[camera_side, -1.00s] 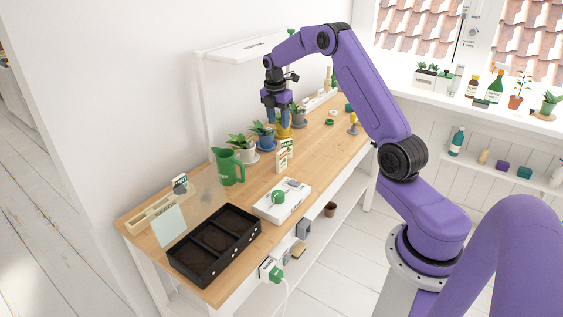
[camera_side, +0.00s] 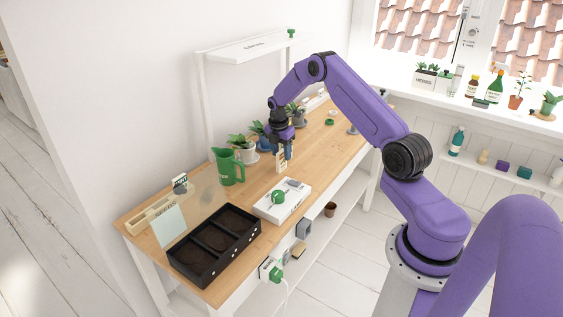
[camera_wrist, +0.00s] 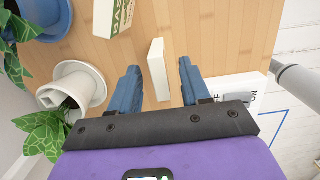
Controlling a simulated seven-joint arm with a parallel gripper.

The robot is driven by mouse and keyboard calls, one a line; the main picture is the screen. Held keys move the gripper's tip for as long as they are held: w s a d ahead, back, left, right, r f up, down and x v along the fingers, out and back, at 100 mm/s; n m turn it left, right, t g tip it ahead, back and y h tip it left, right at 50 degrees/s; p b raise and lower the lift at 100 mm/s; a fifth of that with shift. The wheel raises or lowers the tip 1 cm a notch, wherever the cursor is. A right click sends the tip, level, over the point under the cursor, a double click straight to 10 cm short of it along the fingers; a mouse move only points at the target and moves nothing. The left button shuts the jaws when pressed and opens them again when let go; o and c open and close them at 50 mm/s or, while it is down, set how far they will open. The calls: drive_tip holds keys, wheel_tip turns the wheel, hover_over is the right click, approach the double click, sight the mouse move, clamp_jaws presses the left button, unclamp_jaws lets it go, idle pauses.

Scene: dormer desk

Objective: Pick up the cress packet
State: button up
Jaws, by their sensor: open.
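Two upright seed packets stand close together on the desk; their names are not readable, so I cannot tell which is the cress packet. The nearer pale packet (camera_side: 280,164) is partly covered by my gripper (camera_side: 287,151). In the wrist view this thin packet (camera_wrist: 158,72) shows edge-on in the gap between the two blue fingers of my gripper (camera_wrist: 160,66), apart from both. The fingers are open and empty; I cannot tell how far their tips are above or around it. The other packet, with green on it (camera_wrist: 115,15), stands just beyond.
A green jug (camera_side: 229,168) and potted plants (camera_side: 242,149) stand on the left side. A white box with a green knob (camera_side: 295,193) lies close in front, also under the right finger's side in the wrist view (camera_wrist: 243,90). A black three-compartment tray (camera_side: 214,243) is at the near end.

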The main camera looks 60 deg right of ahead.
sight(282, 161)
drive_tip(key=shift+d+f, duration=0.15)
drive_tip(key=shift+f, duration=1.4)
clamp_jaws()
drive_tip(key=shift+r, duration=0.1)
